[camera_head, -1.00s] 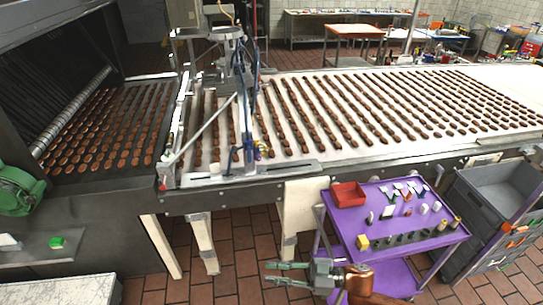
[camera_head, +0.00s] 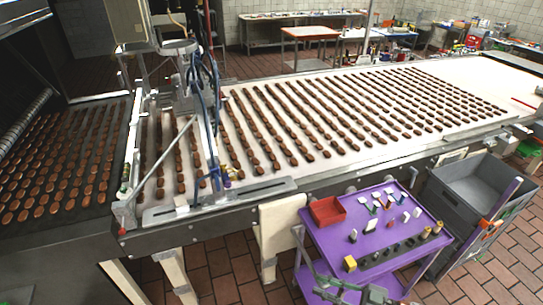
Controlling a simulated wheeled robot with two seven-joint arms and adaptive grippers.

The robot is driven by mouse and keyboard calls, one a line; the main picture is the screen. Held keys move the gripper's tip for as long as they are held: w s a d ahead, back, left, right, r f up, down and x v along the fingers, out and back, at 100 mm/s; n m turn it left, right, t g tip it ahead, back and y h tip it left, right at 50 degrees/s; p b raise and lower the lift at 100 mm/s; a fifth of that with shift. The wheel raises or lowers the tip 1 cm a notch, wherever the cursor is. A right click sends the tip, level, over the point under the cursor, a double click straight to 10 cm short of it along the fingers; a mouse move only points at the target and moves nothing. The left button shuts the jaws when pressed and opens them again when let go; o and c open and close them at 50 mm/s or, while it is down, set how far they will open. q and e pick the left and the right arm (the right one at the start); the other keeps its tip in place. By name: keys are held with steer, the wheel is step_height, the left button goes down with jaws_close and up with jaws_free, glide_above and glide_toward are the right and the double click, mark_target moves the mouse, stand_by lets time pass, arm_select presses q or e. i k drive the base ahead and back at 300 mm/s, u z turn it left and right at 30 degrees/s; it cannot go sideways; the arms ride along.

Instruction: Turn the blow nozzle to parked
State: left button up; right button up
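A machine frame (camera_head: 186,112) with blue hoses (camera_head: 214,120) stands over the conveyor at the left. My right gripper (camera_head: 318,284) is at the bottom edge, in front of the purple cart and well away from the machine. Its two fingers look apart, with nothing seen between them. My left gripper is not in view.
The purple cart (camera_head: 375,240) carries a red bin (camera_head: 327,211) and several small parts. A grey crate (camera_head: 480,192) stands to its right. The conveyor (camera_head: 400,152) holds rows of brown biscuits. Tiled floor (camera_head: 225,275) is free left of the cart.

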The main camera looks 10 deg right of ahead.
mark_target(223, 167)
steer(key=z, duration=0.2)
steer(key=i, duration=1.55)
steer(key=u, duration=0.9)
steer(key=i, duration=0.3)
steer(key=u, duration=0.3)
